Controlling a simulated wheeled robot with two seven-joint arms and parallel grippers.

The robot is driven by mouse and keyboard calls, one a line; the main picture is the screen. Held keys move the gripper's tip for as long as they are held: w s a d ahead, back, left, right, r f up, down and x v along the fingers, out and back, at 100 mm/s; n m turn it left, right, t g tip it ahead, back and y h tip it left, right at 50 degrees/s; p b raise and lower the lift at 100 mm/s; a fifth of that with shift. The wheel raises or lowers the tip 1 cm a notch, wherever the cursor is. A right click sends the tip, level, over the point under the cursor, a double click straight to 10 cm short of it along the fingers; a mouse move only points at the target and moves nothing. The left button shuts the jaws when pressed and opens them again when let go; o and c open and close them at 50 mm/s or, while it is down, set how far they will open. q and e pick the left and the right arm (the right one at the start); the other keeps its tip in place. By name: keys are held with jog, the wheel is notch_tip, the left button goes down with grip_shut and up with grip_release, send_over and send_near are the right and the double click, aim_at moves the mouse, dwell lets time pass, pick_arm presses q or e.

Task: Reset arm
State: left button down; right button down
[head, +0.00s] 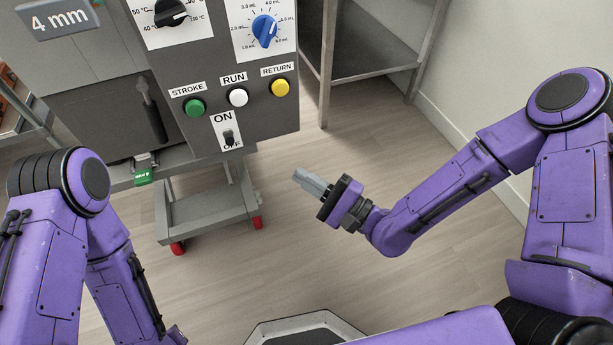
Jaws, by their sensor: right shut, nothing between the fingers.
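My right arm (435,205) reaches in from the right with its elbow bent. My right gripper (308,181) is shut and empty. It hangs over the floor, to the right of the depositor's wheeled cart and apart from it, below the control panel in the picture. My left arm (70,240) comes down at the left side. Its lower part runs off the bottom edge, so my left gripper is not visible.
The gummy depositor's panel (270,115) has a black dial, a blue dial (265,31), green (194,107), white (237,97) and yellow (280,87) buttons, and an ON/OFF switch (229,138). Its cart (205,210) has red casters. A metal shelf (375,60) stands behind. Open floor (300,260) lies ahead.

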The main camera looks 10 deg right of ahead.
dwell(0.5)
jog(key=s+d+f+n+g+h, duration=0.25)
jog(key=d+f+h, duration=0.2)
jog(key=f, duration=0.45)
jog(key=s+d+f+n+g+h, duration=0.2)
jog(key=d+f+n+h, duration=0.15)
jog(key=f+h, duration=0.4)
jog(key=s+d+f+n+g+h, duration=0.25)
jog(key=s+d+f, duration=0.25)
jog(key=s+d, duration=0.25)
jog(key=s+d+f+n+g+h, duration=0.1)
jog(key=s+d+f+g+h, duration=0.35)
jog(key=s+d, duration=0.35)
notch_tip(320, 180, up, 21)
jog(key=s+a+y+p, duration=0.1)
jog(key=p, duration=2.1)
jog(key=shift+t, duration=0.35)
jog(key=shift+m, duration=0.25)
